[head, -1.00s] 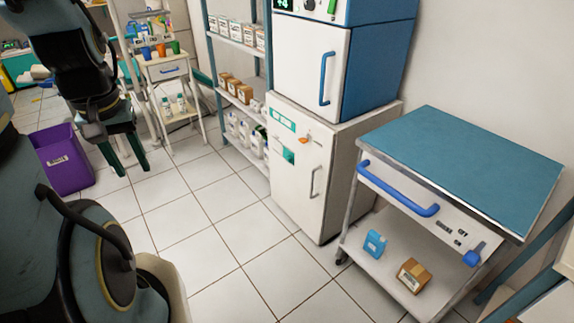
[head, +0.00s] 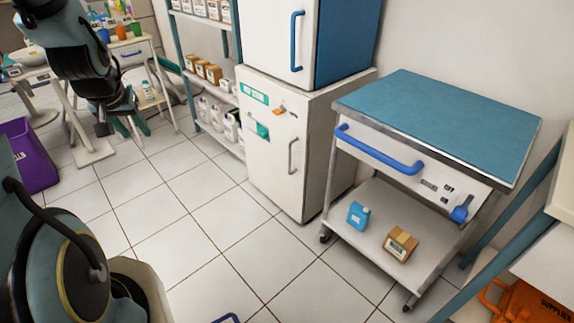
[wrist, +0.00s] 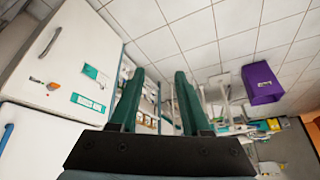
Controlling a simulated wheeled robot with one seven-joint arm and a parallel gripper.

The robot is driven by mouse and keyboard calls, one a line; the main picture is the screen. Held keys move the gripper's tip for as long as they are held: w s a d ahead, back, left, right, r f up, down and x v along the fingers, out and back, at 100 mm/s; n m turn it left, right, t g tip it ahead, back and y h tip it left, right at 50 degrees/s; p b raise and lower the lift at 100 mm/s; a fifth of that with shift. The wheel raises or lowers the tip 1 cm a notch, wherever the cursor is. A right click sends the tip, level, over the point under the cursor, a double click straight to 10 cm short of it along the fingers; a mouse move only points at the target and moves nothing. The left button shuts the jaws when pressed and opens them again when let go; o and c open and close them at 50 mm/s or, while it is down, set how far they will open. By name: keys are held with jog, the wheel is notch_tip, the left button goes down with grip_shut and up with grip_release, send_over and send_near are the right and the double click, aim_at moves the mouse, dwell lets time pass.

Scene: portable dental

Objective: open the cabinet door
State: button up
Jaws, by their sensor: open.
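The white lower cabinet (head: 265,175) stands on the floor at the middle. Its door is shut, with a grey upright handle (head: 292,156), an orange latch (head: 279,109) and teal labels. A second white unit with a blue upright handle (head: 296,41) sits on top, also shut. My gripper (head: 124,130) is at the upper left in the head view, well away from the cabinet. In the wrist view my gripper (wrist: 160,76) has its green fingers apart with nothing between them. The cabinet (wrist: 75,50) with its handle (wrist: 48,44) shows at the left, upside down.
A trolley (head: 440,120) with a blue top and blue handle stands right of the cabinet, with a blue bottle and a small box below. A shelf rack (head: 207,40) stands left of it. A purple bin (head: 27,160) is at the left. Tiled floor in front is clear.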

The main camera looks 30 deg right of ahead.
jog(key=w+d+f+m+t+h+b, duration=0.2)
jog(key=w+d+f+b, duration=0.35)
jog(key=d+f, duration=0.3)
jog(key=m+h+b, duration=0.7)
jog(key=h+b, duration=0.6)
jog(key=b, duration=0.6)
send_near(289, 153)
jog(key=shift+g, duration=0.3)
jog(key=b+x, duration=0.2)
jog(key=x, duration=0.8)
jog(key=shift+w+d, duration=0.25)
jog(key=shift+w, duration=0.05)
grip_shut()
